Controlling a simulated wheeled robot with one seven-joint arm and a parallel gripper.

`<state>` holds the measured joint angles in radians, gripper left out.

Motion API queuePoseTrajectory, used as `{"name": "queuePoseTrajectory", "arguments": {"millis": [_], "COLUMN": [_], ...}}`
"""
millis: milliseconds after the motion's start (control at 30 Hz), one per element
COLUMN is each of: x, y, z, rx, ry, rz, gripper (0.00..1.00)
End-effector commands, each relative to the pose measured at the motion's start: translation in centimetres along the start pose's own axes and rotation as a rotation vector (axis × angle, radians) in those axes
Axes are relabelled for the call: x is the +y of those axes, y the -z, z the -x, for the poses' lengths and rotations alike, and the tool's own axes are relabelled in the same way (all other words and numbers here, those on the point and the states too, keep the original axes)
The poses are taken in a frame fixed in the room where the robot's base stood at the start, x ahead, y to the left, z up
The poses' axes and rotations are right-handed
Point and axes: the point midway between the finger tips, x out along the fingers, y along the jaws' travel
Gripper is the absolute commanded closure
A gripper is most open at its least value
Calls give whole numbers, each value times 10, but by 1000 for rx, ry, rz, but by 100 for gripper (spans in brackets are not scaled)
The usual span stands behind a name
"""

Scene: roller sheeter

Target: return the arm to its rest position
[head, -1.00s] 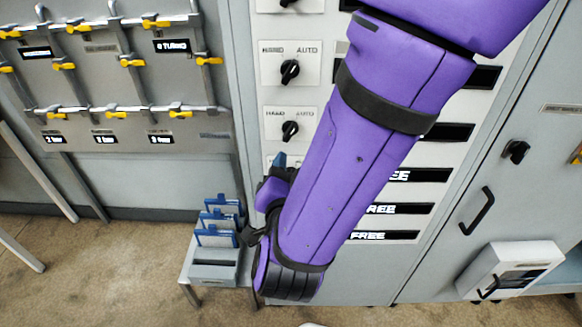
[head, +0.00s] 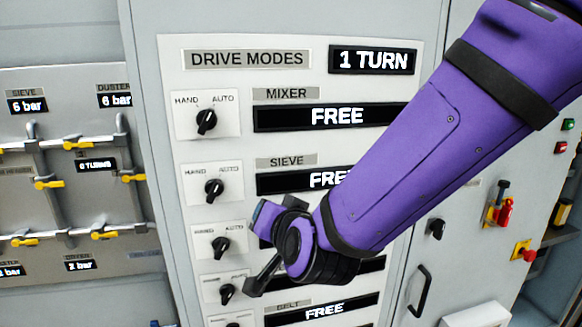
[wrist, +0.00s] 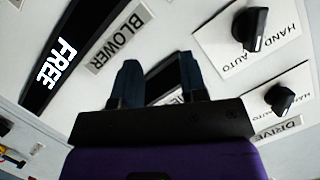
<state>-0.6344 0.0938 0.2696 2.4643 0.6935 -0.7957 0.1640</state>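My purple arm (head: 410,150) reaches in from the upper right of the head view, bent down across the drive modes panel (head: 170,60). Its dark wrist end hangs in front of the lower knobs and hides parts of the displays. In the wrist view my gripper (wrist: 159,64) shows two dark blue fingers standing apart with nothing between them. The gripper is open and empty, facing the panel. In the wrist view a BLOWER label (wrist: 119,35) and a FREE display (wrist: 65,55) lie to its left. Whether anything touches the panel cannot be told.
A column of HAND/AUTO knobs, such as the mixer knob (head: 207,121), runs down the panel's left. A 1 TURN display (head: 372,61) is at the top. Yellow-handled valves (head: 48,184) stand left. A black door handle (head: 418,290) and a red switch (head: 505,211) are right.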

Motion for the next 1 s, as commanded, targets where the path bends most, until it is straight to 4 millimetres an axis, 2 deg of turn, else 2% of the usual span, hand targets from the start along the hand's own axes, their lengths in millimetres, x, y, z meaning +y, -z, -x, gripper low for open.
{"name": "queuePoseTrajectory", "arguments": {"millis": [33,267,367,500,667,800,900,1000], "x": [8,50,71,104,143,174,190,200], "y": [19,72,90,110,124,128,126,123], "z": [5,42,66,108,166,222,258,284], "rx": [-21,-168,-234,-326,-436,-533,-593,-639], "ry": [-6,-53,-90,-160,-266,-374,-442,-494], "rz": [9,93,134,189,236,257,261,257], "gripper": [61,61,61,61,61,61,61,61]}}
